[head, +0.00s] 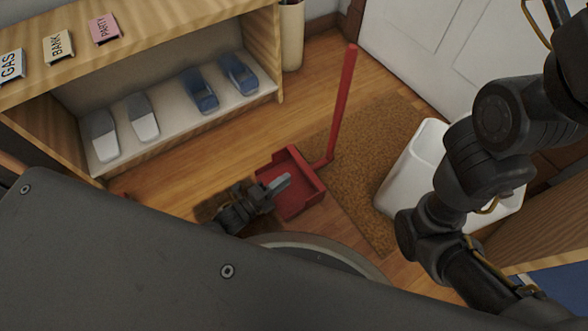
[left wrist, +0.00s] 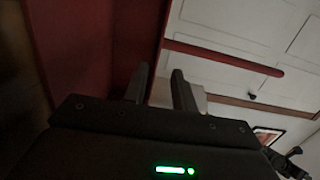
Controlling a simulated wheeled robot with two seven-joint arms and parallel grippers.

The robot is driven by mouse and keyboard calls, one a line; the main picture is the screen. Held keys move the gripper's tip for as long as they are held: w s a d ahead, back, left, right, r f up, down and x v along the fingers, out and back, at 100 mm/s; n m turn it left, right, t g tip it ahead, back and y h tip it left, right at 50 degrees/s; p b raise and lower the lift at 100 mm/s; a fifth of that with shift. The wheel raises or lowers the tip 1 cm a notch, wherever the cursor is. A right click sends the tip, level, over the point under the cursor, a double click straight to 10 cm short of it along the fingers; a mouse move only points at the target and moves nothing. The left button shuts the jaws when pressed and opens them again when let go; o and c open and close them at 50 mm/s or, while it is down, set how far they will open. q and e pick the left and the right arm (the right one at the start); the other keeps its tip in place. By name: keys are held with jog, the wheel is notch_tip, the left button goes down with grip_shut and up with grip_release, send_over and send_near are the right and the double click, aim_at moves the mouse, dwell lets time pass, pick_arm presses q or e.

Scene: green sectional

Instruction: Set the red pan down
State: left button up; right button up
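The red pan (head: 298,197) is a dustpan with a long red handle (head: 343,105) standing up from its right corner. It sits low over the wooden floor at the edge of the brown mat; I cannot tell its exact contact with the floor. My left gripper (head: 283,183) reaches in from the left over the pan, away from the handle. In the left wrist view its two fingers (left wrist: 160,82) are apart, with a pale gap between them. The pan's red wall (left wrist: 115,40) fills the left there, with the handle (left wrist: 220,57) beyond. My right gripper is out of view.
A wooden shoe rack (head: 180,130) with slippers and blue shoes stands at the upper left. A white bin (head: 405,170) stands on the brown mat (head: 385,130), right of the pan. A white door (head: 450,50) is behind. Some mat is clear between pan and bin.

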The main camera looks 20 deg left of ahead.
pick_arm(q)
jog(key=p+v, duration=0.1)
jog(key=v, duration=0.4)
jog(key=shift+s+a+p, duration=0.2)
jog(key=shift+s+p, duration=0.1)
